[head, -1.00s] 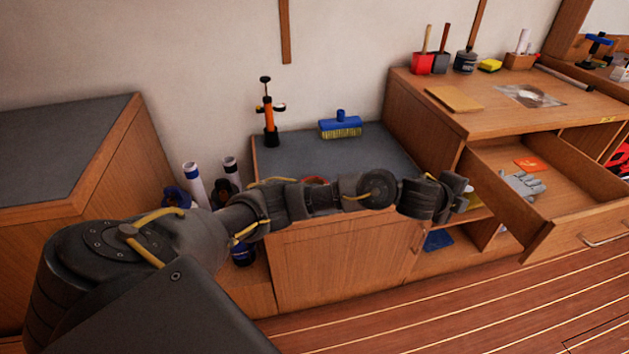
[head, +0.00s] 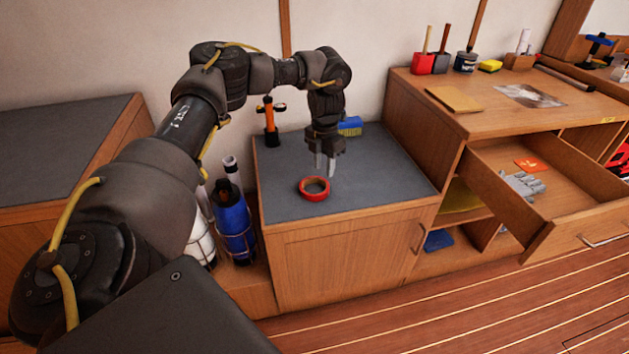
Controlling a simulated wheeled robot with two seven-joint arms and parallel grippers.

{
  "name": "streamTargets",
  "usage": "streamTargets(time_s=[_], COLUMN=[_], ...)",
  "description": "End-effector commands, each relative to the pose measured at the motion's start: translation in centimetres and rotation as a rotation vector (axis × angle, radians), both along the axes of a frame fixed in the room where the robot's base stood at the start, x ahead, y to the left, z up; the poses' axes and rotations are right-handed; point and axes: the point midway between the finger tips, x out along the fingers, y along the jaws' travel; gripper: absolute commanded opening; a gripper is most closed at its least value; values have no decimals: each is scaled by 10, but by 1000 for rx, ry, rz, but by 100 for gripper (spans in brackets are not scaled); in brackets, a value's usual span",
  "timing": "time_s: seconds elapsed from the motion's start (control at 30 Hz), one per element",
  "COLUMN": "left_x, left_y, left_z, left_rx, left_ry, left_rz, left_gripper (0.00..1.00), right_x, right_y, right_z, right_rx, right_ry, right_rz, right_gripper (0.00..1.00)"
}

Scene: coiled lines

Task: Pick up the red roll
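The red roll (head: 314,195), a ring of red tape with a brown inner core, lies flat on the grey top of the low cabinet, near its front edge. My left gripper (head: 325,171) points down above the cabinet top, just behind and slightly right of the roll in the picture. Its two pale fingers show a gap between them with nothing in it. The fingertips look close to the roll, but I cannot tell their exact height. My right gripper is not in view.
An orange pump (head: 269,122) and a blue brush (head: 350,126) stand at the back of the grey cabinet top (head: 385,185). A taller wooden bench (head: 470,115) with an open drawer (head: 545,200) is on the right. Blue and white bottles (head: 236,225) stand left of the cabinet.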

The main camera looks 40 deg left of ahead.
Motion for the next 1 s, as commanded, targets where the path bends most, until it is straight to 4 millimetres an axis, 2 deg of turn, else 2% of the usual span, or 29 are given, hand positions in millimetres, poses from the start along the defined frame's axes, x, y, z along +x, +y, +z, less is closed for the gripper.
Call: streamTargets(time_s=[0.3,0.57,0.77,0.9,1.0], left_x=[0,0,0,0,0], left_y=[0,0,1,1,1], left_z=[-47,-56,-83,-100,-105], left_rx=[1,1,2,2,2], left_ry=[1,-2,1,0,-1], left_rz=[1,1,1,2,2], left_gripper=[35,35,35,35,35], right_x=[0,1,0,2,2], right_y=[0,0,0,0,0], right_z=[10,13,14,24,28], right_rx=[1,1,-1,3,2], right_ry=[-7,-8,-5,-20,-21], right_rz=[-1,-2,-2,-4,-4], right_gripper=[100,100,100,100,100])
